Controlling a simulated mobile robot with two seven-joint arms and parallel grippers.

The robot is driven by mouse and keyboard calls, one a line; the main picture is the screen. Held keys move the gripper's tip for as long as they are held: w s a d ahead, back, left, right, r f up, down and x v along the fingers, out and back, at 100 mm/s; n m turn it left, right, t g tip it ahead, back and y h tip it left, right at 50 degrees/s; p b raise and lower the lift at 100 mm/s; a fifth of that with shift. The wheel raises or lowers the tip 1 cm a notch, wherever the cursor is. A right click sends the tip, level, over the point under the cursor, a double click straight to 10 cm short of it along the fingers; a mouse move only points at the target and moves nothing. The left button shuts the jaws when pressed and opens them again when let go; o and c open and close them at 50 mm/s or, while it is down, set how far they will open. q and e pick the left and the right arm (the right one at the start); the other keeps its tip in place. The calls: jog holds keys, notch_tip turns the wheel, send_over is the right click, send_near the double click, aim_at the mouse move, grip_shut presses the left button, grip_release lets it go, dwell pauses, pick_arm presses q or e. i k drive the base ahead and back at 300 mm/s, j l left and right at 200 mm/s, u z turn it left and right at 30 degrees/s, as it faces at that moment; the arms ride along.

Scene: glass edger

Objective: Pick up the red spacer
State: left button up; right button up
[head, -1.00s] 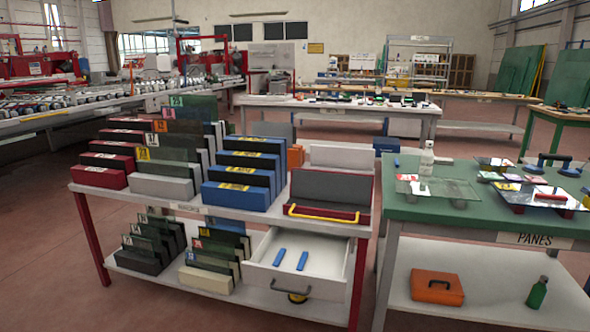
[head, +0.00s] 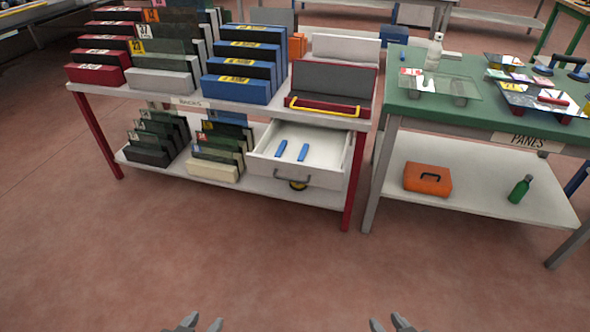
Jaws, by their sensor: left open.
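A small red bar (head: 553,101) lies on a glass pane at the right of the green table; I cannot tell whether it is the red spacer. Red blocks, partly hidden, show under that pane. Two blue pieces, one left (head: 281,148) and one right (head: 303,152), lie in the open white drawer (head: 330,150). My left gripper (head: 202,325) and right gripper (head: 390,325) show at the bottom edge, fingertips apart and empty, over the floor and well short of the tables.
The rack table holds red (head: 97,75), grey and blue racks with glass, and a dark red tray (head: 325,104) with a yellow handle. The green table (head: 470,117) stands to the right. An orange case (head: 427,180) and green bottle (head: 520,189) are on its lower shelf. The floor in front is clear.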

aim_at(563, 102)
jog(key=i+l+z, duration=0.25)
jog(key=l, duration=0.25)
jog(key=i+l+z, duration=0.1)
jog(key=l+z, duration=0.15)
jog(key=l, duration=0.3)
jog(key=i+l+z, duration=0.25)
jog(key=l, duration=0.2)
jog(key=i+l+z, duration=0.25)
jog(key=l, duration=0.15)
